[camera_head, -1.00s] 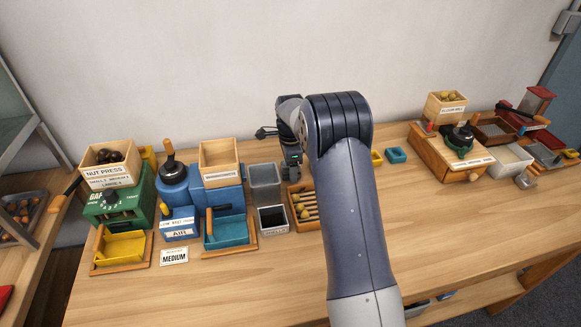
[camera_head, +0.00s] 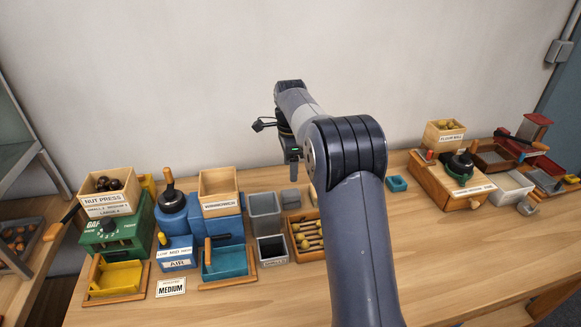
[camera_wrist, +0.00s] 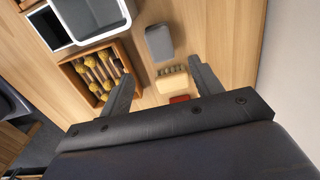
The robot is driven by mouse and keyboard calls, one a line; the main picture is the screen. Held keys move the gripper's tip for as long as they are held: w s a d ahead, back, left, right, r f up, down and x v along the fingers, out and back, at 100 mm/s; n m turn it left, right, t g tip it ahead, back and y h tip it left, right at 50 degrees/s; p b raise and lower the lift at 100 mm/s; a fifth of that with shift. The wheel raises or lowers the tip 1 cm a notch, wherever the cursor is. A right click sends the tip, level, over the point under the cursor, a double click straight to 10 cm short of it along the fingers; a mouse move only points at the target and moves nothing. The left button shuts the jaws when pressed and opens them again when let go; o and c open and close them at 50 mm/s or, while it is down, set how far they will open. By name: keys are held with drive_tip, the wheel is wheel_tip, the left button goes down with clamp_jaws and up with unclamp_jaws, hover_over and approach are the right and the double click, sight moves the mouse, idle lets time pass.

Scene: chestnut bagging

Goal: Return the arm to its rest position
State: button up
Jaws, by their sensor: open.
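My gripper (camera_wrist: 162,88) is open in the wrist view, with its two dark fingers apart and nothing between them touching either one. In the head view my gripper (camera_head: 291,172) points down above the back of the table, just behind a wooden slatted tray. My arm crosses the middle of the head view and hides part of the table behind it. In the wrist view a grey block (camera_wrist: 160,42) and a cream brush-like piece (camera_wrist: 173,82) lie on the table below the fingers.
The wooden tray (camera_head: 294,256) holds several yellow-headed pieces. Grey bins (camera_head: 265,213), a blue machine (camera_head: 212,200) and a green nut press (camera_head: 117,232) stand to the left. A wooden mill (camera_head: 450,185) stands at right. The front right of the table is clear.

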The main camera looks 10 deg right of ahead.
sight(291, 192)
wheel_tip(291, 192, down, 12)
drive_tip(key=shift+f+p, duration=0.1)
drive_tip(key=shift+p, duration=0.3)
drive_tip(key=shift+r, duration=1.5)
drive_tip(key=shift+f, duration=0.1)
